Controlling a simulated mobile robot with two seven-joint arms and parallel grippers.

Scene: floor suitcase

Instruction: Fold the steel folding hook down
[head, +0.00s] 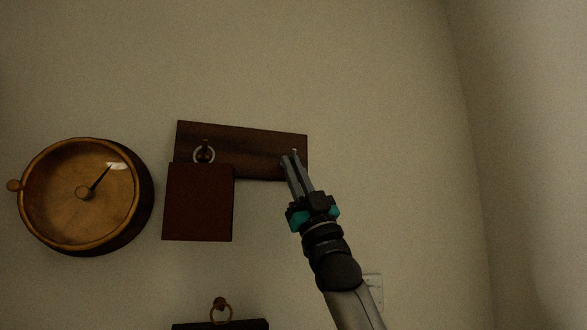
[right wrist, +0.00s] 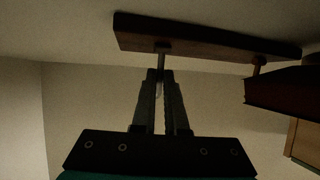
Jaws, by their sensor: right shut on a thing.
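The steel folding hook (head: 294,151) is at the right end of a dark wooden board (head: 255,143) on the wall. Only its tip shows in the head view, above my fingertips. In the right wrist view the hook (right wrist: 162,56) is a thin grey bar sticking out from the board (right wrist: 200,38). My right gripper (head: 290,158) reaches up from below and is shut on the hook. Its fingers cover most of the hook, so its exact angle is hard to tell. My left gripper is not in view.
A dark red block (head: 198,203) hangs by a ring from a peg (head: 204,150) left of my gripper. A round brass gauge (head: 80,192) is further left. Another ringed dark object (head: 220,325) is below. A wall plate (head: 374,290) is behind my arm. The wall at right is clear.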

